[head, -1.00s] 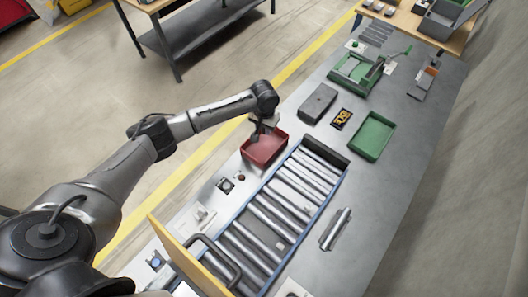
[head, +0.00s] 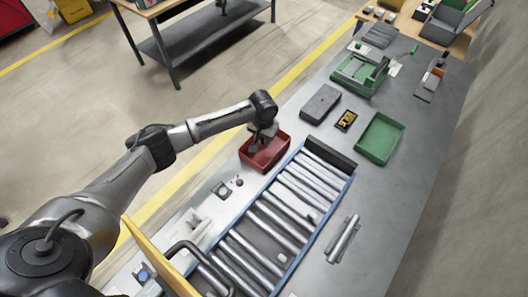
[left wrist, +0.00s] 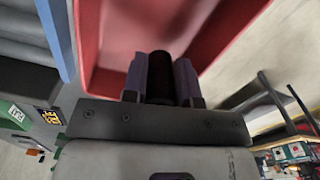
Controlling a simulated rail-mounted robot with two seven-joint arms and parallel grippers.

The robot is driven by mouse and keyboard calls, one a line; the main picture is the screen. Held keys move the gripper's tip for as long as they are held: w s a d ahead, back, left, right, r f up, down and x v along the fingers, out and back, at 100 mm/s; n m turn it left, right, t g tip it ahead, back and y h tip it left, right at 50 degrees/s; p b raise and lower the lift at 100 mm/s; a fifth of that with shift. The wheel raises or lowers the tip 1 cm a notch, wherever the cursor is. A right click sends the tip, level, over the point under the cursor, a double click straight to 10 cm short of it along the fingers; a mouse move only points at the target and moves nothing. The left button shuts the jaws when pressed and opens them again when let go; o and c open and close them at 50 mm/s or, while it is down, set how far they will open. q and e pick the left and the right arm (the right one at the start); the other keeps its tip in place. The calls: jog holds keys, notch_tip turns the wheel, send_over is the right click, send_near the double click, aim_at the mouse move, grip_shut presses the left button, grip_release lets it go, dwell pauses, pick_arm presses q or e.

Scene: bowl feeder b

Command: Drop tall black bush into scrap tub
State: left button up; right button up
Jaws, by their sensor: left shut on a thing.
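The tall black bush (left wrist: 161,75) is a dark cylinder between the two fingers of my left gripper (left wrist: 160,80) in the left wrist view. The fingers are shut on it from both sides. The red scrap tub (left wrist: 235,30) fills the upper middle of that view, beyond the fingers. In the head view my left gripper (head: 257,145) is at the red tub (head: 270,158), over its rear left part. The bush is too hidden there to make out. I cannot tell how far above the tub floor it is. My right gripper is not in view.
A roller conveyor (head: 265,218) with blue side rails lies close to the tub's right. A green tray (head: 379,138), a grey block (head: 320,104) and a green fixture (head: 358,76) stand farther back. Small parts (head: 222,189) lie in front of the tub. Bench at right is mostly clear.

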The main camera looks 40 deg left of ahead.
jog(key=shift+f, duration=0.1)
pick_arm(q)
jog(key=o, duration=0.8)
jog(key=shift+o, duration=1.1)
jog(key=shift+f, duration=0.1)
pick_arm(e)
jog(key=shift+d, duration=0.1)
pick_arm(q)
notch_tip(320, 180, up, 13)
jog(key=shift+f+p, duration=0.2)
jog(key=shift+p, duration=0.7)
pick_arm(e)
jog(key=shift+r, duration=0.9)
pick_arm(q)
jog(key=shift+r, duration=0.65)
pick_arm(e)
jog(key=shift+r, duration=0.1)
